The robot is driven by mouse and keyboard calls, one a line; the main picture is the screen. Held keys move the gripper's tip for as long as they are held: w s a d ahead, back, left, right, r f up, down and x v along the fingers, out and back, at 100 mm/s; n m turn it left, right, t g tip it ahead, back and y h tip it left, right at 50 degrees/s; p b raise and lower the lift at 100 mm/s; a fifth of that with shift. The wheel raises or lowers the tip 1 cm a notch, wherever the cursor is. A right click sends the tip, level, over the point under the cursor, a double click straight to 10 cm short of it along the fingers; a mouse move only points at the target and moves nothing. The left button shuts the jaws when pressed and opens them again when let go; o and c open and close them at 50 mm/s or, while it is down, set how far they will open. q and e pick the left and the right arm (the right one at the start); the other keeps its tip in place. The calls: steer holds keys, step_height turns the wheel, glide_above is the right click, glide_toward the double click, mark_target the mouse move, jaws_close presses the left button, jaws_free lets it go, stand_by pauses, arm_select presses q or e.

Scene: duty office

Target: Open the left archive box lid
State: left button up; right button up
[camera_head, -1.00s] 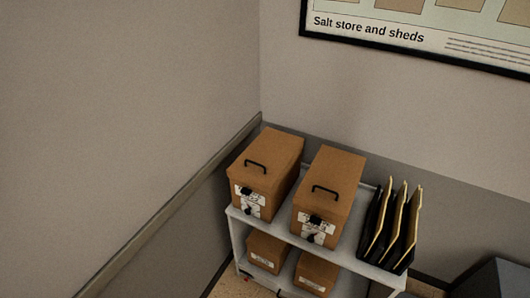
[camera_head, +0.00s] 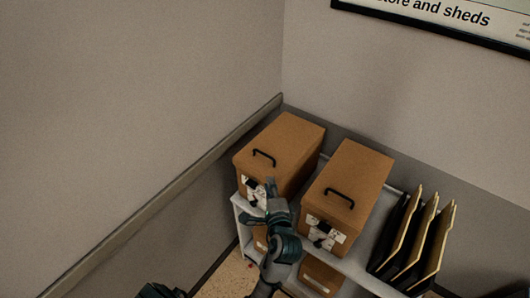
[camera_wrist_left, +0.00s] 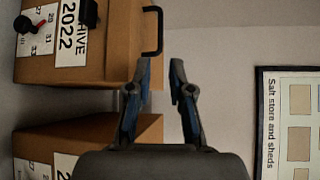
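The left archive box (camera_head: 293,138) is brown, with its lid down and a black handle (camera_head: 265,158) on top. In the left wrist view the box (camera_wrist_left: 118,45) is at the upper left, with the handle (camera_wrist_left: 154,32), a black latch (camera_wrist_left: 88,13) and a white "2022" label (camera_wrist_left: 69,40). My left gripper (camera_head: 270,186) is in front of this box and hides part of its front. In the left wrist view my left gripper (camera_wrist_left: 159,65) has its two fingers apart with nothing between them, close to the handle. Contact cannot be told. My right gripper is not in view.
A similar box (camera_head: 358,172) stands to the right on the light shelf (camera_head: 374,278), with black folders (camera_head: 412,240) beyond it. More boxes (camera_head: 322,274) are on the lower level. Walls (camera_head: 160,90) close in the left and back. The space above the boxes is clear.

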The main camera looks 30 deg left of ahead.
mark_target(263, 154)
arm_select(q)
steer(key=x, duration=1.5)
steer(key=shift+w+f+b, duration=0.2)
steer(key=shift+w+b, duration=0.05)
steer(key=shift+b, duration=0.05)
steer(key=shift+w+a, duration=0.2)
steer(key=shift+a, duration=0.05)
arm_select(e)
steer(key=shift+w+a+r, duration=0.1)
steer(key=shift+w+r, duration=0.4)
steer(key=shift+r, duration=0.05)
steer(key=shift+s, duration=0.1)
arm_select(q)
jaws_close()
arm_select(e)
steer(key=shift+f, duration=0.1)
